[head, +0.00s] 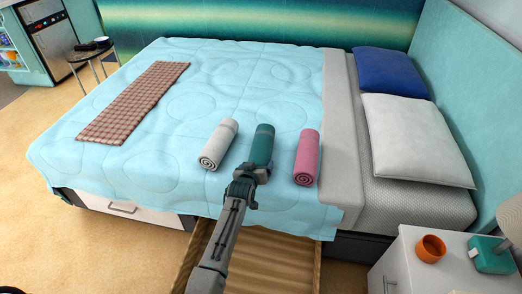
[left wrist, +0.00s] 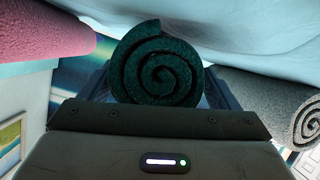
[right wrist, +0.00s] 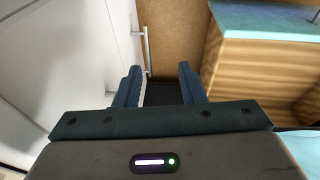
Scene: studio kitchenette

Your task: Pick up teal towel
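The teal towel (head: 263,143) is a roll lying on the bed between the white and pink rolls. My left gripper (head: 252,172) is at its near end. In the left wrist view the towel's spiral end (left wrist: 157,65) sits between the widely spaced fingers of the left gripper (left wrist: 157,92), with no clear gap at either side. The towel hides the inner finger faces, so I cannot tell whether they press on it. The towel seems to rest on the bed. My right gripper (right wrist: 164,88) is open and empty, low beside a white cabinet.
A white towel roll (head: 218,145) and a pink towel roll (head: 306,158) flank the teal one closely on the blue-covered bed (head: 290,95). A wooden drawer (head: 280,258) stands open below the bed edge. A white nightstand (head: 415,278) with an orange cup (head: 431,248) is at right.

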